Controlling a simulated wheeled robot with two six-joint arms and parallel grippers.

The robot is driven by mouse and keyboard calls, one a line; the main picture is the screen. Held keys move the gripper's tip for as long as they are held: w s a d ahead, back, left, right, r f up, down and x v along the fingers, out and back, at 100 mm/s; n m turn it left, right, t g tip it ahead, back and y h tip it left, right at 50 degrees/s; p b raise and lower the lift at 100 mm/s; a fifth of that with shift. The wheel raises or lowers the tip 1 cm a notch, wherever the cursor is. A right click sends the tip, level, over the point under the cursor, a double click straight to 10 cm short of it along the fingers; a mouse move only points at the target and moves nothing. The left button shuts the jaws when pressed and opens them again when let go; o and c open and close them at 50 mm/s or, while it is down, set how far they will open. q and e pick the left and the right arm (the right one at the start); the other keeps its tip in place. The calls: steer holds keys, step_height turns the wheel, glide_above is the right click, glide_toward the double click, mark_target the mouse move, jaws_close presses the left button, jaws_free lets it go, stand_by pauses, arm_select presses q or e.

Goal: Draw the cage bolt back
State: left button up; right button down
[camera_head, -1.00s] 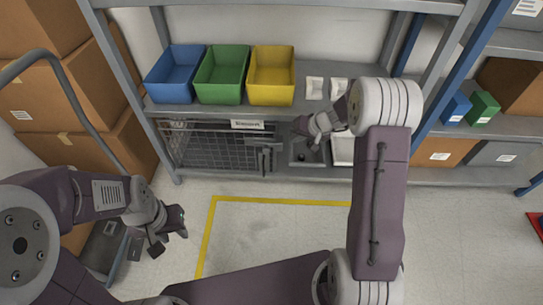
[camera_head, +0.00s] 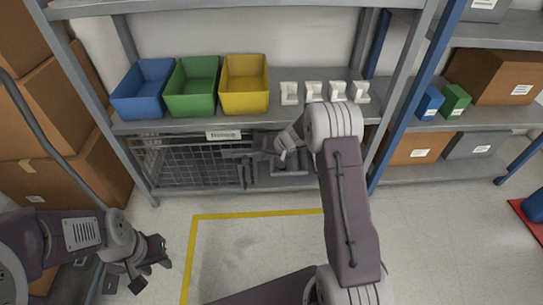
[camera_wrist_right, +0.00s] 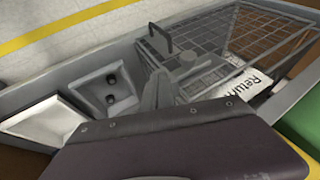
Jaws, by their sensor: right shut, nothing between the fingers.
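The wire cage (camera_head: 190,163) sits on the lower shelf under a white label (camera_head: 223,135). Upright dark bars, with what looks like the bolt and its handle (camera_head: 247,172), are at its right end. My left gripper (camera_head: 150,275) is open and empty, away from the shelf.
Blue (camera_head: 145,90), green (camera_head: 191,88) and yellow (camera_head: 245,86) bins stand on the shelf above, with several white holders (camera_head: 313,91) to their right. Grey trays (camera_wrist_right: 105,90) lie beside the cage. Cardboard boxes (camera_head: 55,130) stack at left. The floor inside the yellow tape (camera_head: 255,215) is clear.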

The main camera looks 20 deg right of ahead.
mark_target(245, 158)
steer(key=a, duration=0.1)
steer(key=w+a+f, duration=0.1)
steer(key=w+a, duration=0.1)
steer(key=a, duration=0.1)
steer(key=shift+w+f, duration=0.1)
steer(key=shift+f, duration=0.2)
steer(key=a, duration=0.2)
steer(key=w+a, duration=0.1)
steer(key=shift+a, duration=0.4)
